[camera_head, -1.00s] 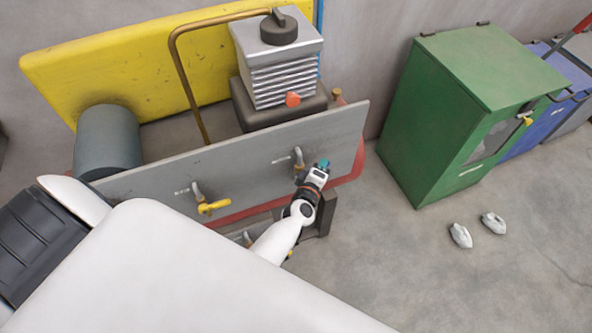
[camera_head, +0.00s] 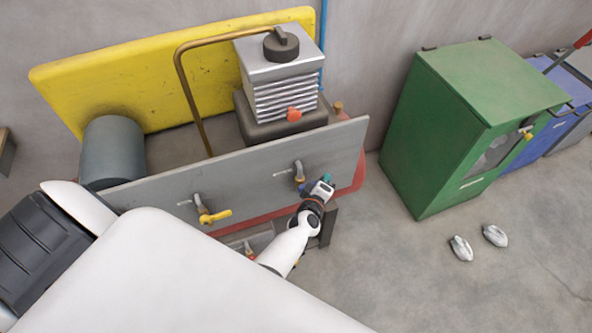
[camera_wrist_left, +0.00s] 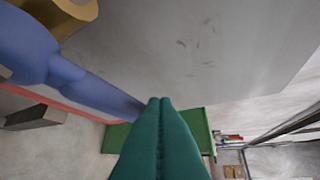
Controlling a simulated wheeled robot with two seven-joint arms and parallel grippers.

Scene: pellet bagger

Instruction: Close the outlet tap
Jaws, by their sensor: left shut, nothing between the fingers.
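Two taps sit on the grey panel (camera_head: 250,165) in the head view. The left tap has a yellow lever (camera_head: 215,216) pointing right. The right tap (camera_head: 299,173) has a bent grey spout and brass body; its lever is largely hidden behind my left gripper there. In the left wrist view a blue lever (camera_wrist_left: 85,82) runs from the upper left toward my fingertips, beside a brass part (camera_wrist_left: 65,18). My left gripper (camera_head: 327,179) is just right of the right tap, shut and empty. Its teal fingers (camera_wrist_left: 160,102) are close to the lever's end; I cannot tell whether they touch.
Behind the panel stand a finned grey unit (camera_head: 283,98) with a black knob, a bent brass pipe (camera_head: 186,85) and a grey cylinder (camera_head: 113,150). A green cabinet (camera_head: 420,140) stands at right. Two pale objects (camera_head: 461,248) lie on the otherwise open floor.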

